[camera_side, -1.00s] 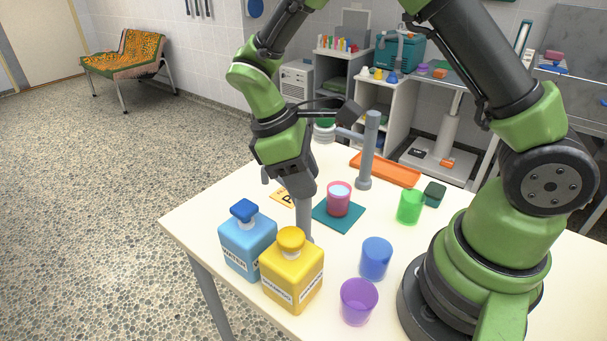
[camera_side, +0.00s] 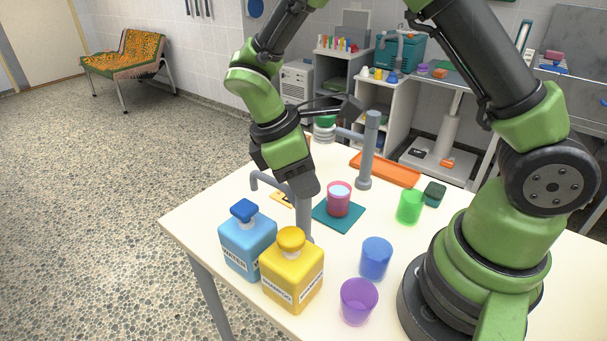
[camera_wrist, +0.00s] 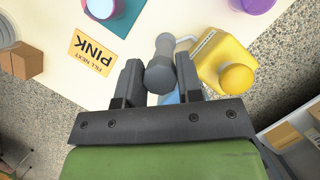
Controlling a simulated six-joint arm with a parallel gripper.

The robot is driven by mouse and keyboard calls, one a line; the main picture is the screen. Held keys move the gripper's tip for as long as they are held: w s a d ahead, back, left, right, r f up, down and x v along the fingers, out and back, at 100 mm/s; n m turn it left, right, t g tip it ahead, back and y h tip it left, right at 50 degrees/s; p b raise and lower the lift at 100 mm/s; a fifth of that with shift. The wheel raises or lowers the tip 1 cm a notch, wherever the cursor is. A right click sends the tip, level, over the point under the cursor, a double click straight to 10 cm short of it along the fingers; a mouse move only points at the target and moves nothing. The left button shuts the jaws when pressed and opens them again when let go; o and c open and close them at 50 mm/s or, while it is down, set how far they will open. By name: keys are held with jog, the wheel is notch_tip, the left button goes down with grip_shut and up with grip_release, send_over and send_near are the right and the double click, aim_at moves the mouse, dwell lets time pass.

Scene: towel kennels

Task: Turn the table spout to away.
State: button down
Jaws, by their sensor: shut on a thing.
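The grey table spout is an upright post (camera_side: 304,220) with a thin hooked pipe (camera_side: 262,178) pointing left, over the table's left part. My gripper (camera_side: 303,192) points down at the top of this post and hides where pipe and post meet. In the wrist view the post (camera_wrist: 162,60) stands between the two fingers of my gripper (camera_wrist: 159,66), which is shut on it.
A blue bottle (camera_side: 247,245) and yellow bottle (camera_side: 292,275) stand in front of the spout. The pink cup is on a teal mat (camera_side: 332,221). Blue (camera_side: 376,260), purple (camera_side: 359,302) and green (camera_side: 411,207) cups stand right. A PINK card (camera_wrist: 92,52) lies flat.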

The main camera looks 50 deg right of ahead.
jog(key=c, duration=0.8)
grip_release()
jog(key=v, duration=1)
jog(key=s+d+r+m+t+y, duration=0.1)
jog(key=s+r+m+t, duration=0.1)
jog(key=s+m+t, duration=0.1)
jog(key=s+d+r+m+t+y, duration=0.1)
jog(key=s+r+m+t+y, duration=0.1)
jog(key=s+m, duration=0.4)
jog(key=s+d+r+m+t+y, duration=0.1)
jog(key=s+r+m+t+y, duration=0.1)
jog(key=s+r+m+t, duration=0.2)
jog(key=shift+s+d+t, duration=0.25)
jog(key=shift+s+t, duration=0.35)
jog(key=shift+s, duration=0.3)
